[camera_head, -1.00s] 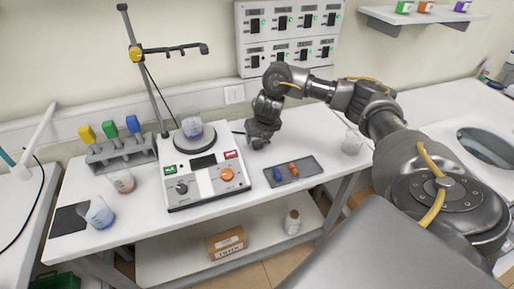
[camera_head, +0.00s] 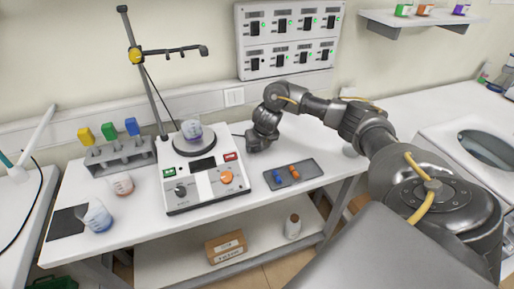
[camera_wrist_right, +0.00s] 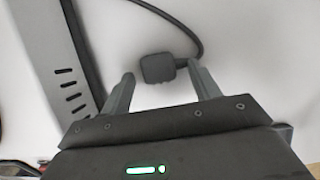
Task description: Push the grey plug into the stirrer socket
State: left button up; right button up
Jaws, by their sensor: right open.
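The grey plug (camera_wrist_right: 157,68) is a small dark block on the white table in the right wrist view, with its cable curving up and away. My right gripper (camera_wrist_right: 165,84) is open, its fingertips on either side of the plug's near end, and not closed on it. In the head view the right gripper (camera_head: 255,146) is low over the table, just right of the stirrer, and hides the plug. The stirrer (camera_head: 193,203) is a white box with a round plate, green and red switches and knobs. Its slotted side (camera_wrist_right: 62,75) shows in the wrist view. I cannot make out its socket. My left gripper is out of view.
A beaker (camera_head: 192,132) stands on the stirrer's plate, beside a tall stand (camera_head: 148,75). A dark tray (camera_head: 308,170) with a blue and an orange piece lies in front of the gripper. A rack (camera_head: 120,158) and beakers are at the left. A wall panel (camera_head: 290,40) hangs behind.

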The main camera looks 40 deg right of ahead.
jog(key=c, duration=1)
jog(key=shift+r, duration=0.1)
jog(key=shift+r, duration=0.2)
notch_tip(320, 180, up, 3)
jog(key=shift+w+f+b, duration=0.1)
jog(key=shift+f+b, duration=0.1)
jog(key=shift+b, duration=0.2)
jog(key=s+a+r+p, duration=0.6)
jog(key=s+r, duration=0.4)
jog(key=s, duration=0.2)
jog(key=shift+s+a, duration=0.25)
jog(key=shift+a, duration=0.25)
jog(key=shift+w+f, duration=0.1)
